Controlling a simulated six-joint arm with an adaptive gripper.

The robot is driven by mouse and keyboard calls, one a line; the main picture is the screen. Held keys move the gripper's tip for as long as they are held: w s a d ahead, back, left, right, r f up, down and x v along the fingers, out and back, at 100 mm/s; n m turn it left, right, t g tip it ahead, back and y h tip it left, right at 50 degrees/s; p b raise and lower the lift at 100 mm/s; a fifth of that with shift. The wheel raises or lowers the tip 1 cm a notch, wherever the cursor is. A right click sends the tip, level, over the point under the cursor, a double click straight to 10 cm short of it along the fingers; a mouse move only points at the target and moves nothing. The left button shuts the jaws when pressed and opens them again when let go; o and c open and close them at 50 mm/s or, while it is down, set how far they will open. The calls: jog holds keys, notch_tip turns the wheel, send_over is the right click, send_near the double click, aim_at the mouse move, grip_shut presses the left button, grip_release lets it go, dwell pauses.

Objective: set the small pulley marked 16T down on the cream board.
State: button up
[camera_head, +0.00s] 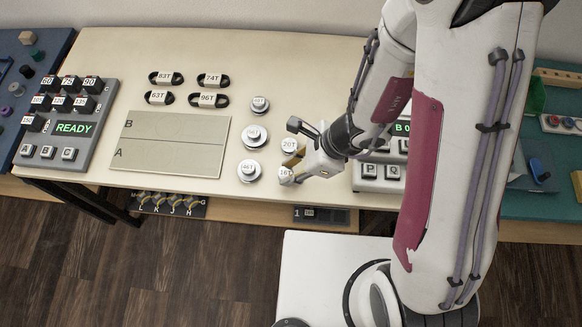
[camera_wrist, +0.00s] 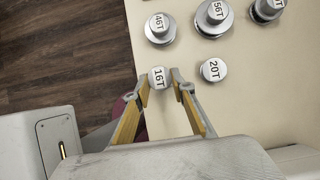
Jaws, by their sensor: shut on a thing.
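The small pulley marked 16T (camera_head: 285,175) is a small silvery disc with a white label, near the front of the table. It also shows in the wrist view (camera_wrist: 158,74) between the fingertips. My gripper (camera_wrist: 162,84) is shut on it, one yellow-padded finger on each side; it reaches in from the right in the head view (camera_head: 292,167). I cannot tell whether the pulley touches the table. The cream board (camera_head: 192,126) is a flat greyish-cream panel lying to the left, with a line between parts lettered B and A. Its surface is bare.
Pulleys 46T (camera_head: 249,172), 56T (camera_head: 254,137) and 20T (camera_head: 288,146) stand close by. Black belts (camera_head: 166,78) lie behind the board. A READY button box (camera_head: 68,128) stands left of it, another box (camera_head: 380,176) right of my gripper. The table's front edge is near.

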jog(key=shift+w, duration=0.15)
jog(key=shift+w+a+r+m+t, duration=0.1)
jog(key=shift+w+a+m+t, duration=0.2)
jog(key=shift+w+m, duration=0.2)
jog(key=w+a+r+m, duration=0.1)
jog(key=w+a, duration=0.1)
jog(key=w, duration=0.1)
jog(key=w+a, duration=0.3)
jog(key=w+a+r+m+t, duration=0.1)
jog(key=w+a, duration=0.1)
jog(key=w, duration=0.2)
jog(key=shift+a+r+m, duration=0.3)
jog(key=shift+a+r, duration=0.05)
jog(key=shift+a, duration=0.05)
jog(key=w+a+r+n, duration=0.1)
jog(key=w+a+r, duration=0.15)
jog(key=a, duration=0.55)
jog(key=w+a+r, duration=0.1)
jog(key=w+a, duration=0.2)
jog(key=a, duration=0.5)
jog(key=w+a+r+n, duration=0.1)
jog(key=w+a+r, duration=0.1)
jog(key=a, duration=0.6)
jog(key=s+a+f+n+g, duration=0.1)
jog(key=s+a, duration=0.4)
jog(key=a, duration=0.4)
jog(key=shift+s+n+g, duration=0.3)
jog(key=shift+s, duration=0.05)
jog(key=shift+f, duration=0.2)
jog(key=shift+f, duration=4.35)
